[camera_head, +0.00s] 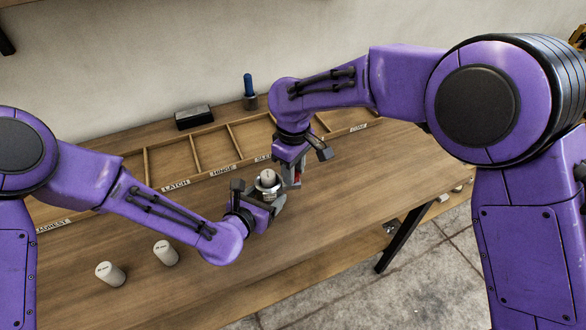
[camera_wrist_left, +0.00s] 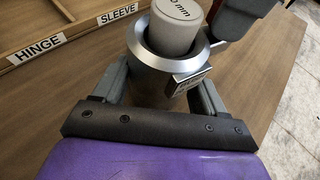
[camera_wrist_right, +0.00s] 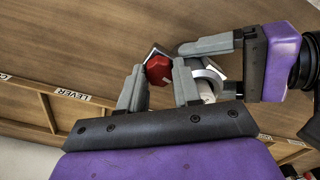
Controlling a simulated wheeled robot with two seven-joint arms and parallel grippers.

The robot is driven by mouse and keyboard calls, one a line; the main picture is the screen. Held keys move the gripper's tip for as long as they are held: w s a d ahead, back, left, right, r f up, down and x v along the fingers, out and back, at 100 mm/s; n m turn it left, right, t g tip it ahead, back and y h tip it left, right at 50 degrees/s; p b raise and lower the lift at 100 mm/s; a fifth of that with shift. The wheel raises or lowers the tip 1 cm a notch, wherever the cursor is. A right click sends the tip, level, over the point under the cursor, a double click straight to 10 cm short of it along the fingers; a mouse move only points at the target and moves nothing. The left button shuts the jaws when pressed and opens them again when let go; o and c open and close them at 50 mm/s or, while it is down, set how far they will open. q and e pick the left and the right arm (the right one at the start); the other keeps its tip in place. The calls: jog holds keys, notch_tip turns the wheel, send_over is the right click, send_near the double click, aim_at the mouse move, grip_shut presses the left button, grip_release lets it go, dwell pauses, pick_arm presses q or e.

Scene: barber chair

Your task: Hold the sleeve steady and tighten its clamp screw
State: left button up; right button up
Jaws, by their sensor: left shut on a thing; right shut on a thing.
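The sleeve is a silver metal ring (camera_wrist_left: 150,52) around a pale plug (camera_wrist_left: 178,20) whose marking ends in "0 mm". A small clamp block (camera_wrist_left: 190,80) juts from its side; the screw cannot be made out clearly. In the head view the sleeve (camera_head: 268,193) stands above the bench. My left gripper (camera_wrist_left: 160,92) is shut on the sleeve, one finger on each side. My right gripper (camera_wrist_right: 160,88) is shut on a red piece (camera_wrist_right: 158,70), apparently a tool, close beside the sleeve (camera_wrist_right: 212,72). Whether the tool touches the screw is hidden.
Two white cylinders (camera_head: 110,273) (camera_head: 165,252) stand at the front left of the wooden bench. A labelled divided tray (camera_head: 210,150) lies along the back. A dark block (camera_head: 194,117) and a blue-handled item (camera_head: 249,90) are behind it.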

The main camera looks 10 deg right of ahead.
jog(key=o, duration=1.1)
jog(key=shift+c, duration=0.2)
